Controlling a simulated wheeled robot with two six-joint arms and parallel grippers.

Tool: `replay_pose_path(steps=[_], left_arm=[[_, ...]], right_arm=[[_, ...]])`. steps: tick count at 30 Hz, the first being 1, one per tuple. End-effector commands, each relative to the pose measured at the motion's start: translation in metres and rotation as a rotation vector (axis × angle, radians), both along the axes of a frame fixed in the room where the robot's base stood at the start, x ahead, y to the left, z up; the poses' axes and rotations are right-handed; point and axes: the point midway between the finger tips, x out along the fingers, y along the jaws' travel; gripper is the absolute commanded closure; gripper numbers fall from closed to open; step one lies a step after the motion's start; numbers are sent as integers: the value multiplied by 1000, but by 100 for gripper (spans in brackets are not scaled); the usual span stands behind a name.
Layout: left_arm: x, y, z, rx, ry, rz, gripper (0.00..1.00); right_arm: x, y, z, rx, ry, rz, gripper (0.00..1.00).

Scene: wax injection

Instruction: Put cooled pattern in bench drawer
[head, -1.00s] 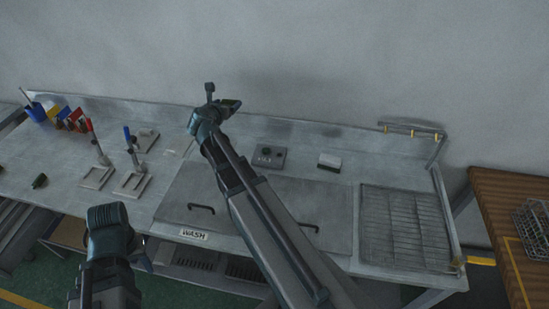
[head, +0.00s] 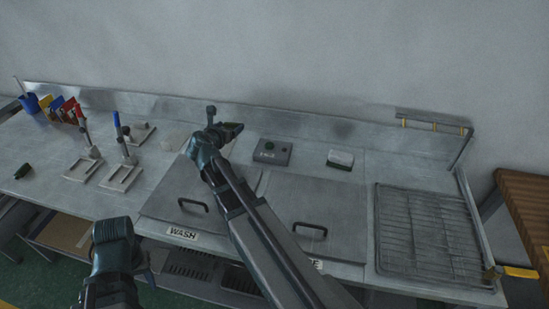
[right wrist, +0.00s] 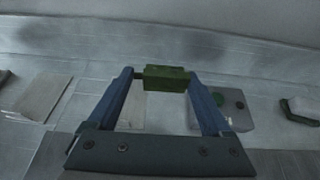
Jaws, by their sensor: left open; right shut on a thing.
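My right gripper (head: 226,132) is shut on a small green block, the pattern (right wrist: 166,78), held between its blue fingertips in the right wrist view. It is above the back of the metal bench, left of a grey box with a green button (head: 271,151). In the head view the block is small and dark at the fingertips. My left gripper (head: 118,243) is at the bench's front edge, lower left; it is open, its fingers mostly hidden. Below the bench front at left is a tan panel (head: 62,232); I cannot tell whether it is the drawer.
Two lidded basins with handles (head: 193,206) fill the bench middle, the left one labelled WASH. A wire rack (head: 428,235) lies at right. A white-topped block (head: 340,158) sits behind.

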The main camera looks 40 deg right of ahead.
Motion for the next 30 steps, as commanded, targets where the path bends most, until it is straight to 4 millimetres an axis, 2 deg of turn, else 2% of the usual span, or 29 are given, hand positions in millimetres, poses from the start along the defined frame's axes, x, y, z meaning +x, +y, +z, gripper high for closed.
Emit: replay_pose_path(steps=[1,6,9,15,20,23,26,30], left_arm=[[0,0,-19,0,0,0,55],[0,0,-49,0,0,0,55],[0,0,-62,0,0,0,55],[0,0,-74,0,0,0,55],[0,0,-74,0,0,0,55],[0,0,-75,0,0,0,55],[0,0,-77,0,0,0,55],[0,0,-81,0,0,0,55]], right_arm=[[-10,20,-19,1,2,5,69],[-37,72,-49,1,3,-5,69],[-51,95,-62,0,1,-12,69],[-68,119,-73,-3,-6,-23,69],[-71,122,-73,-4,-8,-27,69],[-67,116,-73,-3,-8,-29,69],[-59,98,-76,-3,-8,-31,69],[-44,65,-79,-4,-8,-32,69]])
